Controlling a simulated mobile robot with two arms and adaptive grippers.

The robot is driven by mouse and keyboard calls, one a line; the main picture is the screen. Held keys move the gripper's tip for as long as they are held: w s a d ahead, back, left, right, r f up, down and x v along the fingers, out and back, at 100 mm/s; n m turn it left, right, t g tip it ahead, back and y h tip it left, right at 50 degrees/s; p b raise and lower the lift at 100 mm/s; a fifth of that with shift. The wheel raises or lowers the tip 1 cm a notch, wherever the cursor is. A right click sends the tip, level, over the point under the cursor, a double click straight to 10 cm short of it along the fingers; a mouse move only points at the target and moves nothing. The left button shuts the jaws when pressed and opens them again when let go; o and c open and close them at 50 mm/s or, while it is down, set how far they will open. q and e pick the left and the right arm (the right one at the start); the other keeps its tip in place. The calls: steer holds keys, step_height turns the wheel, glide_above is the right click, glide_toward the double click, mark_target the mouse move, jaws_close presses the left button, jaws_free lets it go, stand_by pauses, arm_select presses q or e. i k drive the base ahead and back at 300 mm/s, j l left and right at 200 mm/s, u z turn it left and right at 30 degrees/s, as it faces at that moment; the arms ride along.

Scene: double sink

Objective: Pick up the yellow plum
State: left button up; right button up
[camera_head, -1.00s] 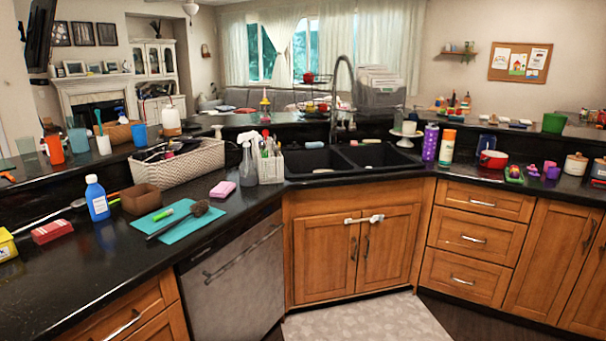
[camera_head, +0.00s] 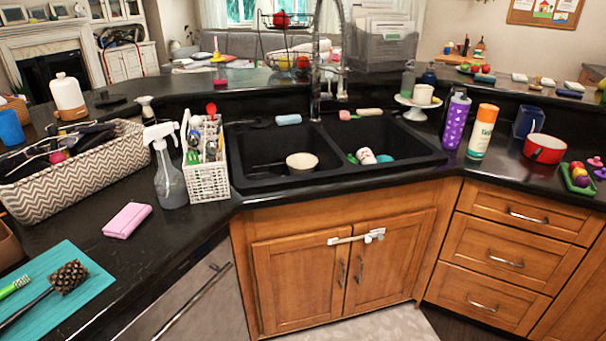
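I cannot clearly make out a yellow plum. A plate (camera_head: 467,71) on the raised back ledge holds small red and green round things. Neither of my grippers is in view.
The black double sink (camera_head: 243,168) holds a bowl (camera_head: 302,162) on the left and small items on the right. The faucet (camera_head: 317,95) rises behind it. A spray bottle (camera_head: 172,186), white caddy (camera_head: 209,181), purple bottle (camera_head: 453,123) and red pot (camera_head: 543,149) stand on the counter.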

mark_target(577, 172)
steer(key=l+z, duration=0.1)
steer(key=z, duration=0.4)
steer(key=i+z, duration=0.1)
steer(key=z, duration=0.4)
steer(key=l+z, duration=0.1)
steer(key=z, duration=0.4)
steer(key=i+j, duration=0.1)
steer(key=i, duration=0.15)
